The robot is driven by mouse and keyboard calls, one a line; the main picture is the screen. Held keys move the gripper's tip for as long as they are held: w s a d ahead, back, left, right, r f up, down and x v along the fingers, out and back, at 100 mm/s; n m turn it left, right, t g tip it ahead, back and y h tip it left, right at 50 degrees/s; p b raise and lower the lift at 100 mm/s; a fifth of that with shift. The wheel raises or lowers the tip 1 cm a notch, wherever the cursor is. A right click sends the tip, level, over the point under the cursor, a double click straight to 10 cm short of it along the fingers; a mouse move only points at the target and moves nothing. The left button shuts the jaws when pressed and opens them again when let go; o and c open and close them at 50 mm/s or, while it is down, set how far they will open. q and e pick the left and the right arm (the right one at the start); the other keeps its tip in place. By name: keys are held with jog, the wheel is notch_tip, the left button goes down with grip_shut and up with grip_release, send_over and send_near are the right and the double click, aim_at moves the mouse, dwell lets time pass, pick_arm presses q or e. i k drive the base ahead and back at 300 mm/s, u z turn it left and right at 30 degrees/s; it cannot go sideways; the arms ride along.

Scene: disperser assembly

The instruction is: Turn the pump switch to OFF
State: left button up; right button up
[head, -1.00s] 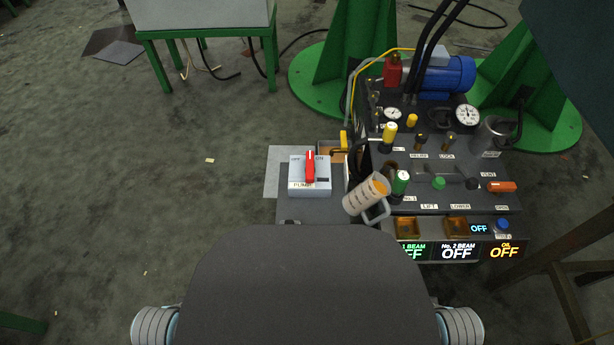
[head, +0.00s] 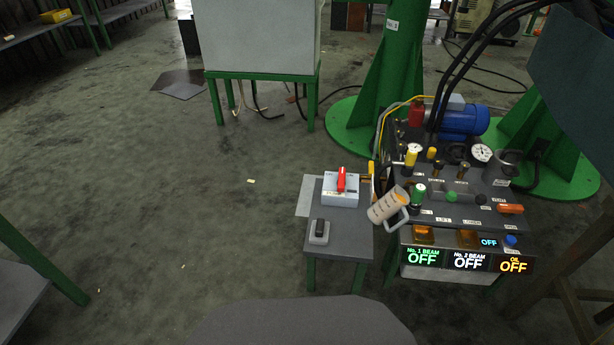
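The pump switch (head: 340,189) is a pale grey box with a red lever (head: 341,179) on top. It sits on a small grey side table (head: 343,242) left of the control console. The lever stands roughly upright in the picture; the labels on the box are too small to read now. In the earlier frame the box reads PUMP with OFF on the left and ON on the right. Neither of my grippers shows in the head view.
A small grey block with a dark top (head: 319,232) sits on the same table. A measuring jug (head: 388,206) leans beside the console (head: 460,212), whose displays (head: 468,259) read OFF. A green-legged stand (head: 262,75) and green column (head: 400,60) stand behind. Floor at left is clear.

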aim_at(340, 183)
jog(key=u, duration=0.4)
jog(key=i, duration=0.85)
jog(key=z, duration=1.6)
